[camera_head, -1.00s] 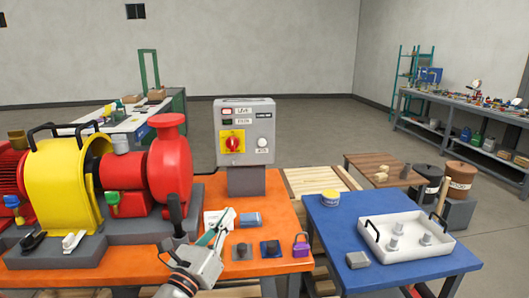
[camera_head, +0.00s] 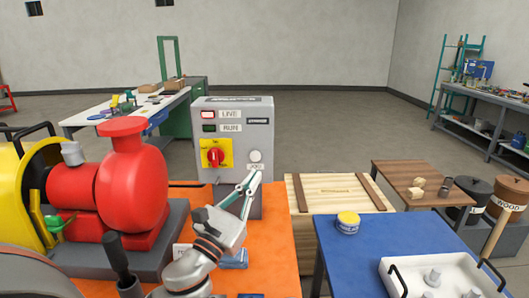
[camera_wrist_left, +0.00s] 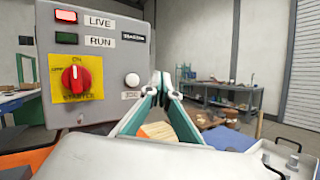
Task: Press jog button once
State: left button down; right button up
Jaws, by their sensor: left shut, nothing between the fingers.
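The grey control box (camera_head: 232,170) stands on the orange bench. Its jog button (camera_head: 255,156) is a small white round button at the lower right of its face, above a JOG label. The button also shows in the left wrist view (camera_wrist_left: 132,80), left of the fingertips. My left gripper (camera_head: 254,177) is shut and empty. In the head view its tips are just below the button, over the label area. In the left wrist view a gap shows between tips and button; whether they touch the box is unclear. My right gripper is not in view.
A red rotary starter switch (camera_head: 215,156) on a yellow plate sits left of the button. The LIVE lamp (camera_head: 208,114) is bright red; the RUN lamp (camera_head: 209,128) is dark green. The red pump (camera_head: 130,185) stands left. A wooden crate (camera_head: 330,192) and blue table (camera_head: 375,240) are right.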

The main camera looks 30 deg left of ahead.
aim_at(255, 156)
pick_arm(q)
jog(key=w+a, duration=0.4)
jog(key=w, duration=0.3)
jog(key=shift+w+a, duration=0.25)
jog(key=shift+a, duration=0.05)
dwell(0.5)
jog(key=shift+w+a, duration=0.1)
jog(key=shift+w, duration=0.05)
dwell(1.3)
jog(key=shift+w+a, duration=0.1)
jog(key=shift+w, duration=0.1)
jog(key=shift+w+a+b, duration=0.25)
jog(key=shift+w+b, duration=0.05)
jog(key=shift+w, duration=0.1)
dwell(0.8)
jog(key=shift+s+d, duration=0.1)
jog(key=shift+s, duration=0.05)
jog(key=shift+s+d, duration=0.35)
jog(key=shift+s, duration=0.3)
